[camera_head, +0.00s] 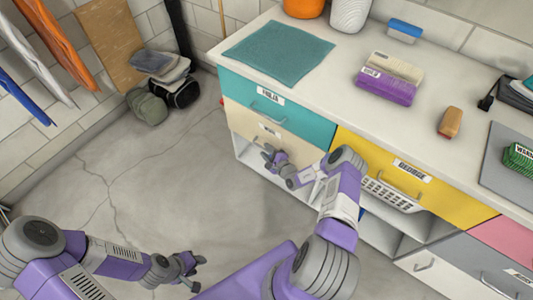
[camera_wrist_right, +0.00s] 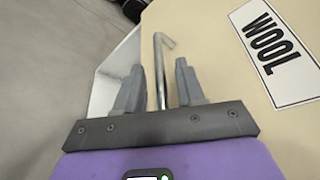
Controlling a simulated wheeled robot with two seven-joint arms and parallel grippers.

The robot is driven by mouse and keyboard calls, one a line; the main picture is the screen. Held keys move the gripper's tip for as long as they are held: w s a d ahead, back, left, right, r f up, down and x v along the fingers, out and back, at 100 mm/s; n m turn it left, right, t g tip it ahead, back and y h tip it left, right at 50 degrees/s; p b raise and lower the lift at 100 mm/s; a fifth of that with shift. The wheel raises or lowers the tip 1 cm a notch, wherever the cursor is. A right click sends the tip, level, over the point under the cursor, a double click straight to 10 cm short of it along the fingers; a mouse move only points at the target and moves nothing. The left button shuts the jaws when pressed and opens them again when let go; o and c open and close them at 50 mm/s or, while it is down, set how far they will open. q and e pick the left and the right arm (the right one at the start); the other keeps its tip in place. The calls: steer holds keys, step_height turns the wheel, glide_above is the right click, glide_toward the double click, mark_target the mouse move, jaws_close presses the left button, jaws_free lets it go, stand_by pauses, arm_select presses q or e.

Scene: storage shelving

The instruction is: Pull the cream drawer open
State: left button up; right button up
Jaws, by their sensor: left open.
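The cream drawer (camera_head: 243,118) is below the teal drawer at the left end of the cabinet and looks shut. Its WOOL label (camera_wrist_right: 272,48) shows in the right wrist view. My right gripper (camera_head: 272,154) is at the drawer's front. In the wrist view its fingers (camera_wrist_right: 158,82) are apart, one on each side of the metal handle (camera_wrist_right: 159,58), with gaps between the fingers and the bar. In the head view the gripper hides much of the handle. My left gripper (camera_head: 190,268) is open and empty, low over the floor and away from the cabinet.
A teal drawer (camera_head: 300,122) is directly above, and a yellow drawer (camera_head: 365,155) is to the right. The white countertop (camera_head: 340,60) holds a teal cloth (camera_head: 278,52) and a purple-and-cream block (camera_head: 388,80).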

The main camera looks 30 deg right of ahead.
steer(key=shift+w, duration=0.2)
steer(key=shift+c, duration=0.3)
jaws_close()
